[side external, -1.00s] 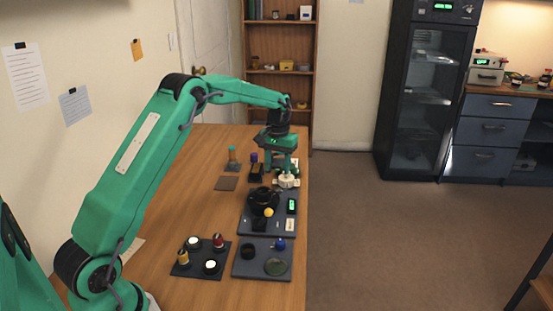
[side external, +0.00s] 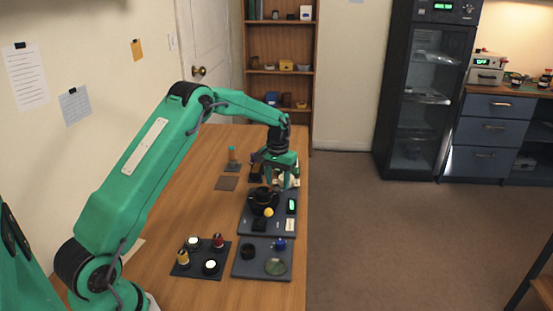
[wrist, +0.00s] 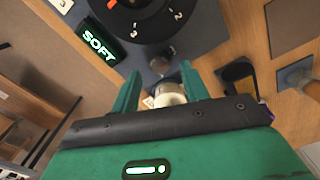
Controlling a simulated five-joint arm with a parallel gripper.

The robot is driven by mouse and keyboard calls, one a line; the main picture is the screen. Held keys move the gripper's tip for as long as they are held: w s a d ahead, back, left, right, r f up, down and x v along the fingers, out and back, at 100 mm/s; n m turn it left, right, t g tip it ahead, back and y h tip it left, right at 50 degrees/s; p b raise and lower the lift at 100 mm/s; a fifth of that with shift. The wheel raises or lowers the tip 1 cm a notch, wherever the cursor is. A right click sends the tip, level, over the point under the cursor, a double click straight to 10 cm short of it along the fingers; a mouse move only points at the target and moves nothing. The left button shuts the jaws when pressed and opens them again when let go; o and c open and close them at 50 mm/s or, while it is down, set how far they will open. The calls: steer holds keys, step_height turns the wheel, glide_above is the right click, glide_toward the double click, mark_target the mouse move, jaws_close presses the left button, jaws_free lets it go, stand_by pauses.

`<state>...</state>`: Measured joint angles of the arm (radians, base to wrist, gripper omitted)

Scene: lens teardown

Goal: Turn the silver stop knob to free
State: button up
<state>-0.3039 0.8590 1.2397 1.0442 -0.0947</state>
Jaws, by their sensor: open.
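A small round grey-silver knob (wrist: 160,65) sits on the dark plate beside the black lens (wrist: 150,15) in the wrist view. I take it for the stop knob; its setting cannot be read. My gripper (wrist: 160,72) is open, with a green finger on either side of the knob. I cannot tell whether they touch it. A pale cylindrical part (wrist: 167,94) shows between the fingers, closer to the wrist. In the side view my gripper (side external: 279,186) is over the far end of the plate (side external: 246,226) and hides the knob. A green-lit display (wrist: 101,41) reads SOFT.
Nearer the side camera are a dark tray (side external: 188,268) with several capped items and a mat (side external: 240,270) with a black cylinder, a blue knob and a green disc. A black holder (wrist: 236,73) stands close beside my gripper. The table's left part is clear.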

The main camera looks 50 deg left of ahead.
steer(key=shift+f, duration=1.05)
jaws_close()
steer(key=shift+n, duration=0.8)
jaws_free()
